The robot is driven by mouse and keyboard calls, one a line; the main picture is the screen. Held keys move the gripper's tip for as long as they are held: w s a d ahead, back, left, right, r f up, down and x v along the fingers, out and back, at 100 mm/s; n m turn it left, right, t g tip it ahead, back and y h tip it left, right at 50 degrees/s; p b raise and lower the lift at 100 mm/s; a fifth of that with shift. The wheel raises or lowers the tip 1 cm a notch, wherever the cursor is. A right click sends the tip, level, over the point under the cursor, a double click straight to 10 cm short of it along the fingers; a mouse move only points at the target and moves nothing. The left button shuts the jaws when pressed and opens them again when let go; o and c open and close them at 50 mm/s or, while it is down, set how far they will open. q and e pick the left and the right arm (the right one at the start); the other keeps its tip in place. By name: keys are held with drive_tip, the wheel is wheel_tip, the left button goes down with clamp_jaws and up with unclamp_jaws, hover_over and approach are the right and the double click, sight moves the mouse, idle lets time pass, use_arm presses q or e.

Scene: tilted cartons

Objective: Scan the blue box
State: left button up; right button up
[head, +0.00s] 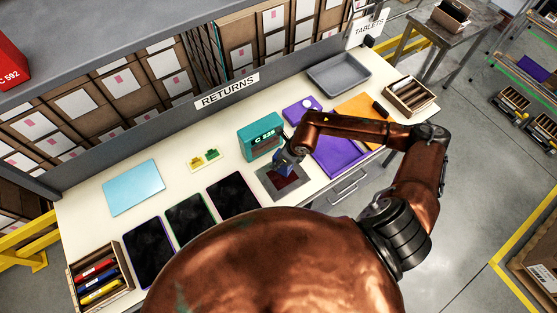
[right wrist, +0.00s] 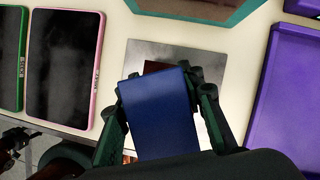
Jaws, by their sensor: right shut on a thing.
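The blue box (right wrist: 160,113) is between the two fingers of my right gripper (right wrist: 160,95), which is shut on it. In the head view the blue box (head: 283,163) is partly hidden by my right gripper (head: 287,155). The box is over a grey plate (head: 264,182) with a dark red window (head: 286,182); whether it touches the plate I cannot tell. The plate (right wrist: 140,52) also shows behind the box in the right wrist view. A teal device (head: 261,136) with a lit display reading "C 235" stands just behind the plate. My left gripper is not in view.
Several dark tablets (head: 190,222) lie left of the plate. Purple cases (head: 338,160) and an orange sheet (head: 360,112) lie to the right. A grey tray (head: 339,72), a light blue sheet (head: 133,187) and a wooden crate of coloured items (head: 75,270) are on the table.

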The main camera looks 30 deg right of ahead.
drive_tip(key=shift+r, duration=0.1)
idle(0.4)
drive_tip(key=shift+r+p, duration=1.45)
drive_tip(key=shift+r, duration=1.55)
drive_tip(key=shift+f, duration=0.15)
